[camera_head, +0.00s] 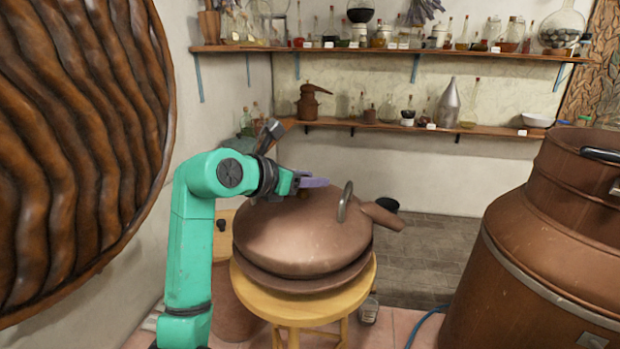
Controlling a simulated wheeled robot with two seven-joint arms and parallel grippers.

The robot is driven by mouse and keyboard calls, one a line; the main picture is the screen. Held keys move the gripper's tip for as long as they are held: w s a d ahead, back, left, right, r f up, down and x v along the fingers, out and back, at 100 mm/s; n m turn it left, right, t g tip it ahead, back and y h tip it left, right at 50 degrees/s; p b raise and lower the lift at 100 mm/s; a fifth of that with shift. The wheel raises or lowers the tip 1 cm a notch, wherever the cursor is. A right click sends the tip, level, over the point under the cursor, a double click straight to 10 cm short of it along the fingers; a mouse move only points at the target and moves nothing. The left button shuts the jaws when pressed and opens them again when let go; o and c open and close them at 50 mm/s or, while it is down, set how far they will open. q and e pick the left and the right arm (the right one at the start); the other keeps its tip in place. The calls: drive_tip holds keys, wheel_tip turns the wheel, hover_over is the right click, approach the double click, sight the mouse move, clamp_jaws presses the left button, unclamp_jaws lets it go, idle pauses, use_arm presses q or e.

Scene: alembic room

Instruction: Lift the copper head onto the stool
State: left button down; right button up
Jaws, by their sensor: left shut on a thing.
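The copper head (290,239) is a broad domed vessel with a wide rim, a ring handle (344,202) on its right side and a short spout (382,215) pointing right. It is over the round seat of the yellow wooden stool (300,309), roughly level. Its rim looks down on the seat, but I cannot tell for sure whether it bears on it. My left gripper (306,183) reaches in from the left and is shut at the top left of the copper head; the gripped part is mostly hidden. My right gripper is out of view.
A large copper pot (540,255) stands close at the right. A big carved brown disc (80,140) fills the left side. Shelves of bottles (390,51) line the back wall. A bottle (369,308) and a blue hose (425,325) are on the floor right of the stool.

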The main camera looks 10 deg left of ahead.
use_arm(q)
drive_tip(key=shift+f, duration=0.3)
drive_tip(key=shift+r, duration=0.25)
drive_tip(key=shift+f, duration=0.1)
idle(0.5)
drive_tip(key=shift+f+b, duration=0.65)
drive_tip(key=shift+f, duration=0.25)
idle(0.5)
